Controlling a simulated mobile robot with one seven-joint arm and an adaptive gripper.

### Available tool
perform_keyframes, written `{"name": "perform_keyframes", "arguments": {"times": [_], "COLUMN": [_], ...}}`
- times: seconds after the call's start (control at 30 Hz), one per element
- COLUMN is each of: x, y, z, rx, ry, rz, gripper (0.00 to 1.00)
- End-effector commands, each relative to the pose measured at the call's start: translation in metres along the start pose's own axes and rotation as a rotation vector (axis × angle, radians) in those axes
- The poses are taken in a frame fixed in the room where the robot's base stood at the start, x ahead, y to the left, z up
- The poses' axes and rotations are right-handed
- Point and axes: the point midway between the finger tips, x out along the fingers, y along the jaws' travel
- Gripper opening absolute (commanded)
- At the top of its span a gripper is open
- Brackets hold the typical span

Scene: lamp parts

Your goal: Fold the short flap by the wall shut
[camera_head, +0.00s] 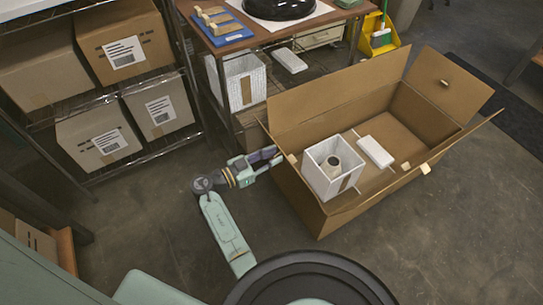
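A large open brown carton (365,195) stands on the floor at right of centre. One short flap (450,85) at its far right end, with a small dark hole, stands open and leans outward. The short end nearer me on the left has its flap seen nearly edge-on (280,150), so its angle is hard to tell. The long back flap (340,90) stands up, and the long front flap leans outward. My gripper (277,158) is at the left short end, close to that edge-on flap. Whether it touches it, and whether its fingers are open, I cannot tell.
Inside the carton are a white square box (320,178) with a round insert and a flat white box (375,151). A shelf rack (105,95) with brown cartons is at left. A wooden table (215,40) stands behind. The floor in front is clear.

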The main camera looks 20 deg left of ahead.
Motion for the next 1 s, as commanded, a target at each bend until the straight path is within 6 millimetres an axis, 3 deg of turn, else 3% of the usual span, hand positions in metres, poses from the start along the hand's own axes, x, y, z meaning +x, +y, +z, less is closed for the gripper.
{"name": "perform_keyframes", "arguments": {"times": [0.4,1.0], "x": [-0.0003,-0.0004], "y": [-0.0001,-0.0001], "z": [-0.0003,-0.0003], "rx": [0.0,0.0], "ry": [0.0,0.0], "rz": [0.0,0.0], "gripper": [0.0,0.0]}}
